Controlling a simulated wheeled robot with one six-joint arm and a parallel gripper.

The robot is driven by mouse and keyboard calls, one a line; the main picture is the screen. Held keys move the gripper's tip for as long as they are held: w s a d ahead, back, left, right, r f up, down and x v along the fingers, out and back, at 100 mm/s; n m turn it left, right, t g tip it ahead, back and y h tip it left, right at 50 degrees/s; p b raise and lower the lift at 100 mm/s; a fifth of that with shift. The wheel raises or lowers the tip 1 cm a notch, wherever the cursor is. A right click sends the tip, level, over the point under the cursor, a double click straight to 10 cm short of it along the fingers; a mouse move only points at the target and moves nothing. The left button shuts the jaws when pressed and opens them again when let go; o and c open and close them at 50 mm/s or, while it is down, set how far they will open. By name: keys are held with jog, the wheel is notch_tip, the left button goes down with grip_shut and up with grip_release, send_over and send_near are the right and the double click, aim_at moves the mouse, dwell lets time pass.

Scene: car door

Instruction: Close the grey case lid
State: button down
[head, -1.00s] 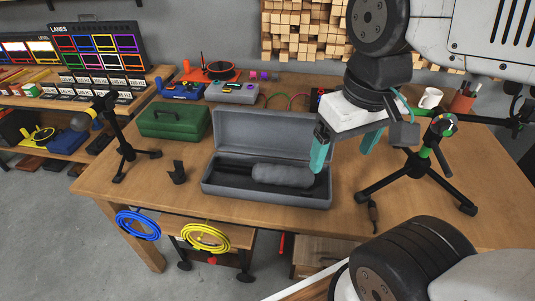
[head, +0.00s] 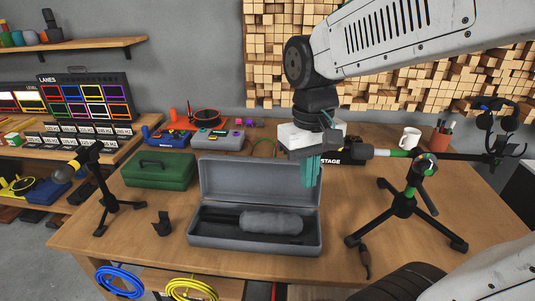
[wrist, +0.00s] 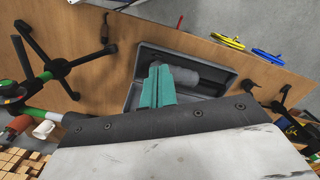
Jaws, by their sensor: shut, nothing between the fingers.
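The grey case (head: 255,240) stands on the wooden workbench with its lid (head: 248,180) raised upright at the back. A fuzzy grey microphone windshield (head: 271,222) lies inside, on the right side of the case. My gripper (head: 308,172) has teal fingers pointing down, pressed together and empty, at the right end of the lid in the head view. I cannot tell whether they touch the lid. In the wrist view the shut fingers (wrist: 156,88) overlap the grey case (wrist: 215,88) and hide part of it.
A green case (head: 158,170) stands left of the grey case. A black tripod (head: 108,195) stands at the left and another (head: 405,205) at the right. A small black holder (head: 162,224) stands between the left tripod and the case. A white mug (head: 409,138) stands behind.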

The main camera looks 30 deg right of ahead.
jog(key=w+d+f+m, duration=0.1)
jog(key=w+d+f, duration=0.1)
jog(key=w, duration=0.6)
jog(key=w+d+f+m, duration=0.1)
jog(key=w+d+f, duration=0.1)
jog(key=w, duration=0.7)
jog(key=w+d+f+m, duration=0.1)
jog(key=w+d, duration=0.2)
jog(key=w, duration=0.5)
jog(key=shift+w+f+m, duration=0.15)
jog(key=shift+f+m, duration=0.25)
jog(key=w+d+r+m+t, duration=0.2)
jog(key=w, duration=0.5)
notch_tip(320, 180, down, 9)
jog(key=s+a, duration=0.2)
jog(key=shift+s+f+h, duration=0.15)
jog(key=shift+s+h, duration=0.15)
jog(key=shift+h, duration=0.1)
